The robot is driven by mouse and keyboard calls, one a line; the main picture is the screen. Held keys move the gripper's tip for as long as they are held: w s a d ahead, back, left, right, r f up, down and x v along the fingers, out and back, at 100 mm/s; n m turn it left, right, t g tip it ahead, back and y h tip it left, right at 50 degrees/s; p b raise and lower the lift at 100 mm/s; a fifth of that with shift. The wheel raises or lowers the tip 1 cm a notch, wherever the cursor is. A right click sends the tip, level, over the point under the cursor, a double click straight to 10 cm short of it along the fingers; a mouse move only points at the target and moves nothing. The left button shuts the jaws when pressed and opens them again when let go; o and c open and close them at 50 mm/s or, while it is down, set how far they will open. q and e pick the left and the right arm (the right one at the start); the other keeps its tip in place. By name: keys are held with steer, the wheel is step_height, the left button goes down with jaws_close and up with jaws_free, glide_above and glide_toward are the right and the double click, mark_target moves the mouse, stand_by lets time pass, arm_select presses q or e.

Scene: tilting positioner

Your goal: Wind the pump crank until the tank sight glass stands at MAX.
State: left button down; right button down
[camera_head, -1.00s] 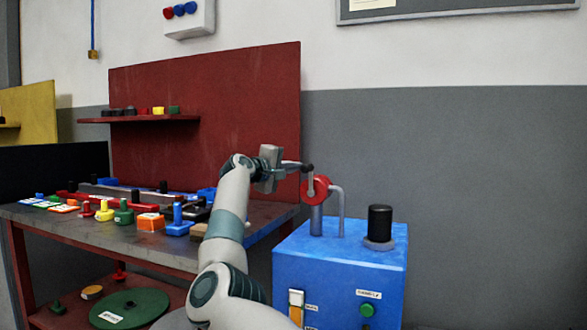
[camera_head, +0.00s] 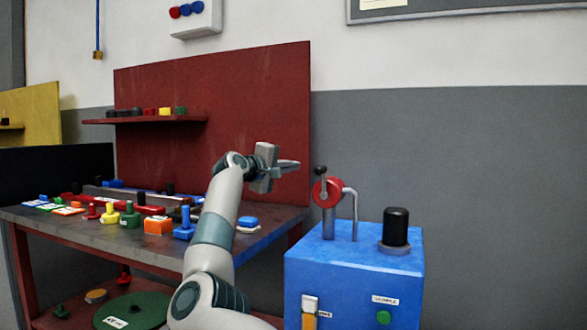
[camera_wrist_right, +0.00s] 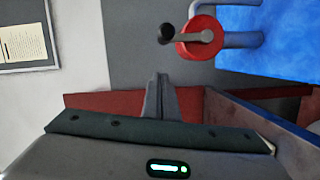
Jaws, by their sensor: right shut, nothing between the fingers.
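The pump crank has a red hub (camera_head: 328,191) on a grey post above the blue tank (camera_head: 350,258). Its black knob (camera_head: 321,170) stands above the hub, slightly left. In the right wrist view the crank's red hub (camera_wrist_right: 190,50) is at the top, with the black knob (camera_wrist_right: 166,33) to its left. My right gripper (camera_head: 296,163) is left of the knob, apart from it, shut and empty; its fingers (camera_wrist_right: 158,82) also show in the wrist view. A small upright light strip (camera_head: 309,304), likely the sight glass, is on the tank's front; its level is unreadable. My left gripper is out of view.
A black cylinder (camera_head: 396,227) and a bent grey pipe (camera_head: 354,213) stand on the tank. A green button (camera_head: 383,317) is on its front. A workbench (camera_head: 110,238) with several coloured parts is at left, before a red panel (camera_head: 215,125).

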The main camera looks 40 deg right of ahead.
steer(key=s+a, duration=0.1)
steer(key=a, duration=0.7)
steer(key=shift+s+r, duration=0.2)
steer(key=shift+s, duration=0.05)
steer(key=shift+a, duration=0.1)
steer(key=shift+f, duration=0.1)
